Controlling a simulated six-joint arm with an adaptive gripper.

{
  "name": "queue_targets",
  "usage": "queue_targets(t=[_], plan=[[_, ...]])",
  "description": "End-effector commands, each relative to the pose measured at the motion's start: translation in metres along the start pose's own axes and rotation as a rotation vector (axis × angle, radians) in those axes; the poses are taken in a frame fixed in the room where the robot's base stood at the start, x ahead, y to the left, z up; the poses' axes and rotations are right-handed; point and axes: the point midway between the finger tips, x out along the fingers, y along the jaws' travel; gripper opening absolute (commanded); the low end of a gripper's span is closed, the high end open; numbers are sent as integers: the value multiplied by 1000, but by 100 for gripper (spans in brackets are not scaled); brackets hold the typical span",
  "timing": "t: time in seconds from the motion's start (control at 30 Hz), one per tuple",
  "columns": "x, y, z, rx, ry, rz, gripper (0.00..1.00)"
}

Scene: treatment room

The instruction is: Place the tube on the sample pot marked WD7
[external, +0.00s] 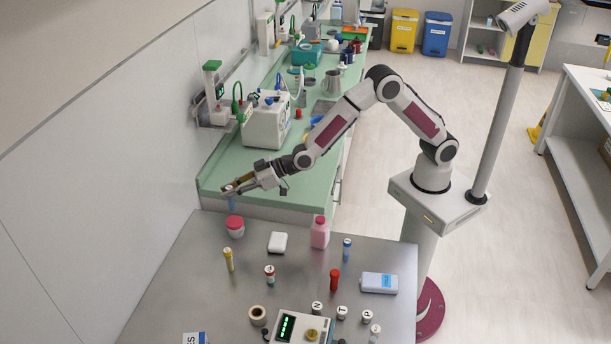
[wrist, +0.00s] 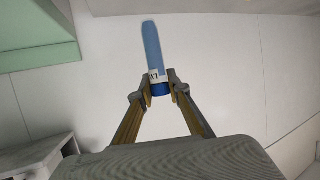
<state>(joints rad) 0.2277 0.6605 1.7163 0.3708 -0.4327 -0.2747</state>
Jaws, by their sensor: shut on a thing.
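My gripper (external: 229,191) is shut on a blue tube (external: 231,203) over the far left end of the steel table. In the wrist view the blue tube (wrist: 152,45) sits between the fingertips (wrist: 158,88), with a white label by the grip; only part of its print shows, seemingly ending in 7. A sample pot with a red lid (external: 235,222) and a pale body stands on the table just below the tube. I cannot read a WD7 mark on it. The tube looks roughly upright above the lid; I cannot tell whether they touch.
The steel table (external: 185,290) also holds a yellow tube (external: 228,259), a white box (external: 278,242), a pink bottle (external: 319,234), a red tube (external: 334,279), another blue tube (external: 347,249) and a scale (external: 290,322). A green counter (external: 240,170) lies behind.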

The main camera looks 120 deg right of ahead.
Motion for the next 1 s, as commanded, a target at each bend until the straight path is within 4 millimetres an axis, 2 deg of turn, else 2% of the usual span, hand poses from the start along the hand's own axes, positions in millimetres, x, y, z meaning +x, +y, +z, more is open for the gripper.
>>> queue_targets(t=[0.17,0.57,0.8,1.0], plan=[[5,0,11,0,1,1,0],[6,0,15,0,0,1,0],[15,0,36,0,-1,1,0],[19,0,46,0,1,0,0]])
